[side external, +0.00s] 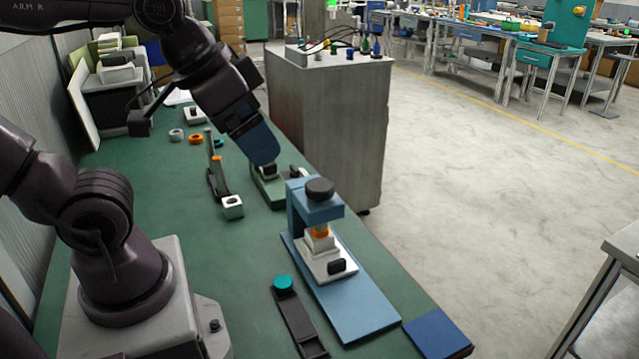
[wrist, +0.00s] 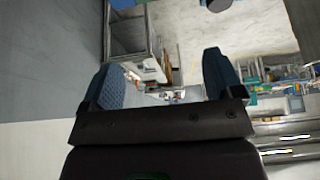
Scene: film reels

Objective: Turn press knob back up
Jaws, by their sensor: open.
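The blue press (side external: 299,212) stands on the green bench in the side view. Its round black knob (side external: 320,188) sits on top of the press head. An orange piece (side external: 320,231) and a pale block show under the head, above a white plate (side external: 325,262). My gripper (side external: 265,158) has blue fingers and is apart from the knob, to its upper left in the side view. In the wrist view the fingers (wrist: 165,85) are spread with nothing held between them. A dark round shape at the wrist view's top edge is cut off, so I cannot tell what it is.
A green fixture (side external: 271,193) stands below my gripper. A black holder with a teal cap (side external: 283,283) lies left of the press. A white square block (side external: 232,207) and orange and grey rings are farther left. A grey cabinet (side external: 330,130) stands behind the bench edge.

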